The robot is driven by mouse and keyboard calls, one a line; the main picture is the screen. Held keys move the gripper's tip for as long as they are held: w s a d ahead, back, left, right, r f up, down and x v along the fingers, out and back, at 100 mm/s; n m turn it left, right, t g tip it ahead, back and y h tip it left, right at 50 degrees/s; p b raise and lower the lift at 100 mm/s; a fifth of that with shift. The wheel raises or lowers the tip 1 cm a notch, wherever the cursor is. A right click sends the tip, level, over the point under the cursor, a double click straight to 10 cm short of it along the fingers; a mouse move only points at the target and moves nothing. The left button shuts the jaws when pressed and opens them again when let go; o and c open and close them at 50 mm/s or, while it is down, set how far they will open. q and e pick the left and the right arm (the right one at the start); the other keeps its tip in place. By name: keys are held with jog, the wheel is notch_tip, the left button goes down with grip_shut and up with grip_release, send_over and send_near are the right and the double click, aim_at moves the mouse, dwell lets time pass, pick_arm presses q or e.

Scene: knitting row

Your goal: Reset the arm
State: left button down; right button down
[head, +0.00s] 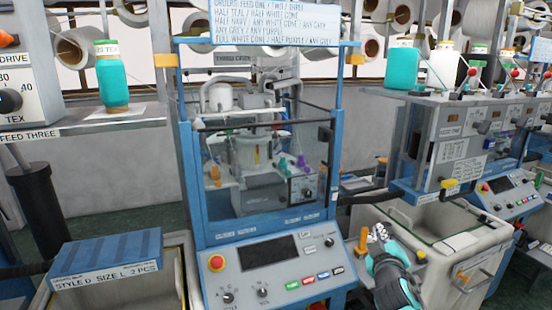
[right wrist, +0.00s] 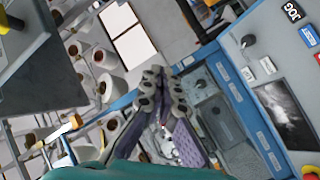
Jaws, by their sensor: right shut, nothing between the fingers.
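My right gripper (head: 378,233) is at the lower right of the head view, on a teal and dark grey arm. It is shut, with nothing between its fingers. In that view it is in front of a pale bin and to the right of the blue-framed knitting machine's control panel (head: 268,252). In the right wrist view its fingers (right wrist: 162,92) come together at the middle, with the machine's panel (right wrist: 272,100) to the right. Whether the fingers touch anything cannot be told. My left gripper is not in the head view.
An orange handle (head: 362,242) stands close to the left of my right gripper. A blue box (head: 110,262) labelled style D is at lower left. More machines (head: 470,140) are at right.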

jog(key=s+a+f+m+g+y, duration=0.1)
jog(key=s+a+f+m+g, duration=0.1)
jog(key=s+f, duration=0.4)
jog(key=s+a+f+m+g+y, duration=0.1)
jog(key=s+a+f+g, duration=0.3)
jog(key=s, duration=0.8)
jog(key=s+a+f+m+g+y, duration=0.2)
jog(key=s+a+f+m+g, duration=0.1)
jog(key=s+f, duration=0.6)
jog(key=shift+s+a, duration=0.4)
jog(key=shift+a, duration=0.35)
jog(key=shift+w, duration=0.1)
